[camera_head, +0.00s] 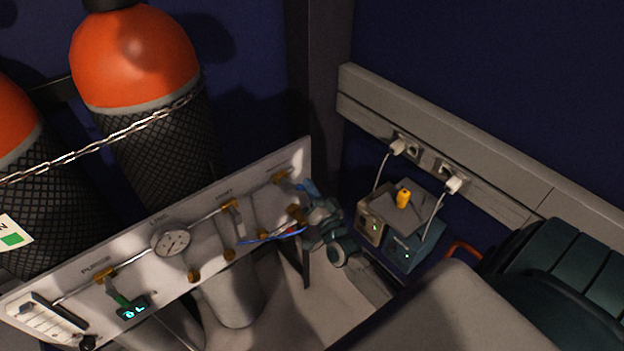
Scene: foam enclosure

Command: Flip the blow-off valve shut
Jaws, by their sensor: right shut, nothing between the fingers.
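A white valve panel (205,262) runs from lower left to upper right with a round gauge (171,241) and several brass fittings. The brass valve (281,177) near its upper right end has a blue lever (306,187) pointing down to the right; the label above it is too small to read, so I cannot confirm it is the blow-off valve. My right gripper (302,215) is shut and empty at the panel's right end, just below the blue lever. I cannot tell whether it touches the lever or panel. My left gripper is out of view.
Orange-topped cylinders (135,58) stand behind the panel, held by a chain (110,133). Two small boxes (405,250) with plugged cables sit to the right below a wall rail (470,148).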

